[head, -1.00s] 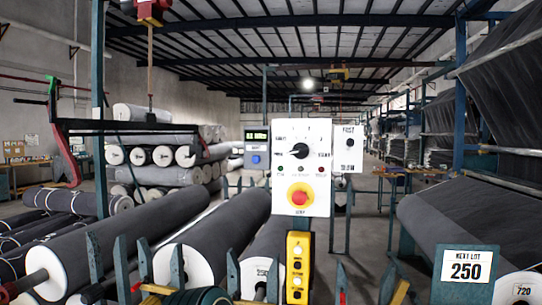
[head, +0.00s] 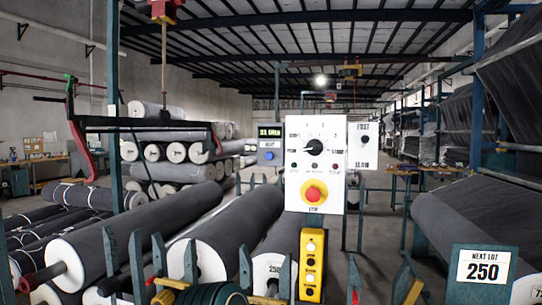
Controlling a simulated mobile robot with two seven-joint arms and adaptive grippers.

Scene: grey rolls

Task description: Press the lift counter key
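A small grey box (head: 270,145) stands left of the white control panel in the head view. It has a dark display (head: 269,132) with green characters too small to read surely. Below the display is a round blue key (head: 269,156). A label between them is too small to read, so I cannot confirm that this is the lift counter key. Neither of my grippers is in view, and nothing is seen touching the blue key.
The white panel (head: 328,135) carries a black knob and a red mushroom button (head: 314,194). A smaller white switch box (head: 363,146) is at its right. Grey rolls (head: 230,235) fill the front. A sign (head: 483,267) reads "NEXT LOT 250". A red-ended beam (head: 150,125) hangs at left.

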